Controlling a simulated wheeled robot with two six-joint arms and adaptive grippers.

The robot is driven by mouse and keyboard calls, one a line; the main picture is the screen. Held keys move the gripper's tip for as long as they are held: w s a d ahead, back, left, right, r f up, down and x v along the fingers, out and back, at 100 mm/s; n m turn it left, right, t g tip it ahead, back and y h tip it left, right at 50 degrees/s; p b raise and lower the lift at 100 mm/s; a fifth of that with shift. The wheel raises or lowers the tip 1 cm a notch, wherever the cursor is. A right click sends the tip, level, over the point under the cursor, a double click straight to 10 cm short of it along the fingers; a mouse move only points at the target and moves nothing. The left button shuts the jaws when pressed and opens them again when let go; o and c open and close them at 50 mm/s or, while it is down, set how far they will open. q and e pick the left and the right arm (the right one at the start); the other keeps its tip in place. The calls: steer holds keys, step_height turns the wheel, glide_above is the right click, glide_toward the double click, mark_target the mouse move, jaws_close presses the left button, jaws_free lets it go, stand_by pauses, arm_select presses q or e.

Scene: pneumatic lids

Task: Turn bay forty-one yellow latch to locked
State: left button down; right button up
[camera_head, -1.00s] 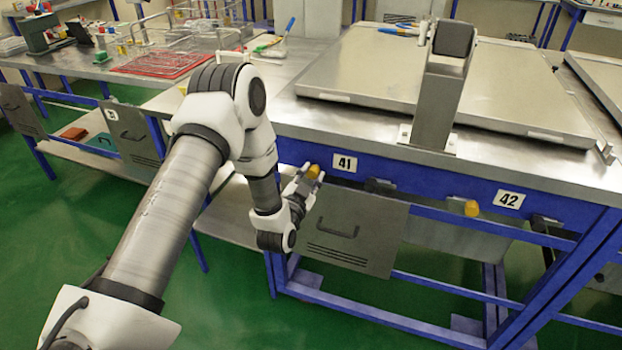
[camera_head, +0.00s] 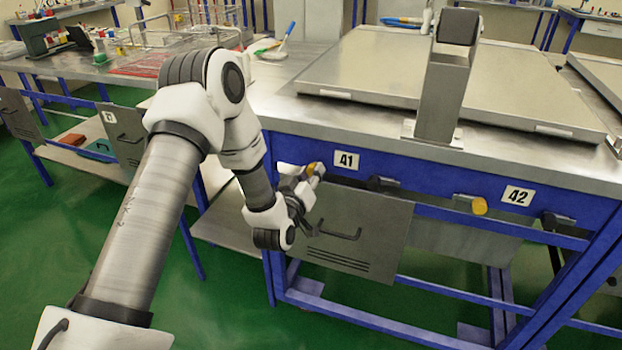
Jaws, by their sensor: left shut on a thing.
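The bay 41 yellow latch (camera_head: 316,168) sits on the blue rail just left of the "41" label (camera_head: 346,160). My left gripper (camera_head: 309,177) is at this latch and shut on it; the fingers hide part of the knob. The grey panel with a handle (camera_head: 356,238) hangs below the label. I cannot read the latch's locked or unlocked position. My right gripper is not in view.
A second yellow latch (camera_head: 478,205) sits beside the "42" label (camera_head: 517,195). Blue table legs and rails frame the bay. The metal bench top (camera_head: 300,115) lies above, with a grey post (camera_head: 445,95) on it. Green floor is clear at lower left.

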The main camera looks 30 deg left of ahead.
arm_select(q)
steer(key=shift+n+b, duration=0.4)
steer(key=shift+n, duration=0.4)
steer(key=c, duration=0.8)
jaws_free()
steer(key=v, duration=1.2)
